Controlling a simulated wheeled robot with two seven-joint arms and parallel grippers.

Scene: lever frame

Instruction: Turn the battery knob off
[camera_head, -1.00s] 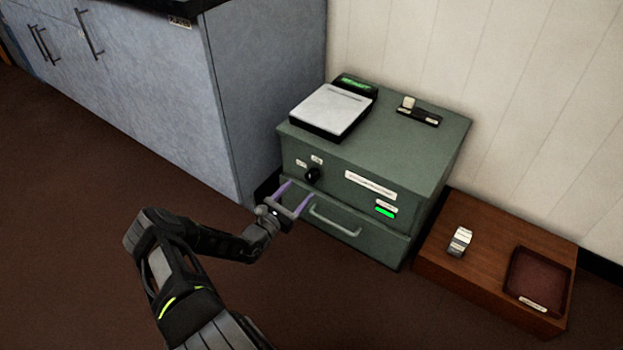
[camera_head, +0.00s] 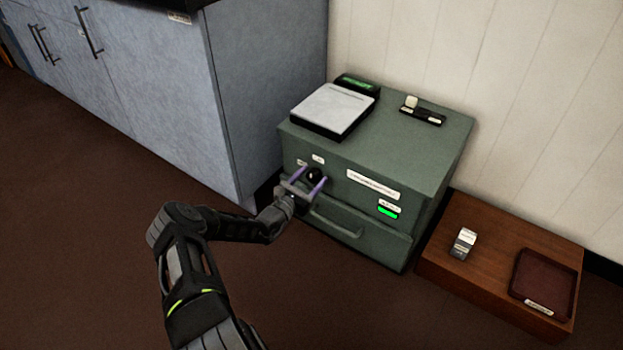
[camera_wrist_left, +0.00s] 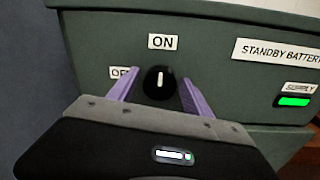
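The black round battery knob (camera_head: 314,175) is on the front of the green cabinet (camera_head: 400,157). In the left wrist view the knob (camera_wrist_left: 159,82) has a white mark pointing up at the "ON" label (camera_wrist_left: 163,41). The "OFF" label (camera_wrist_left: 122,73) is to its left, partly hidden by a finger. My left gripper (camera_head: 309,177) is open, its purple fingers one on each side of the knob. In the left wrist view the gripper (camera_wrist_left: 158,88) has gaps showing between the fingers and the knob. My right gripper is not in view.
A green supply light (camera_head: 388,212) glows beside the "STANDBY BATTERY" label (camera_head: 373,184). A drawer handle (camera_head: 337,222) sticks out below the knob. A scale-like device (camera_head: 333,109) and a small black switch (camera_head: 423,112) are on top. A blue-grey cupboard (camera_head: 265,90) stands close at left.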

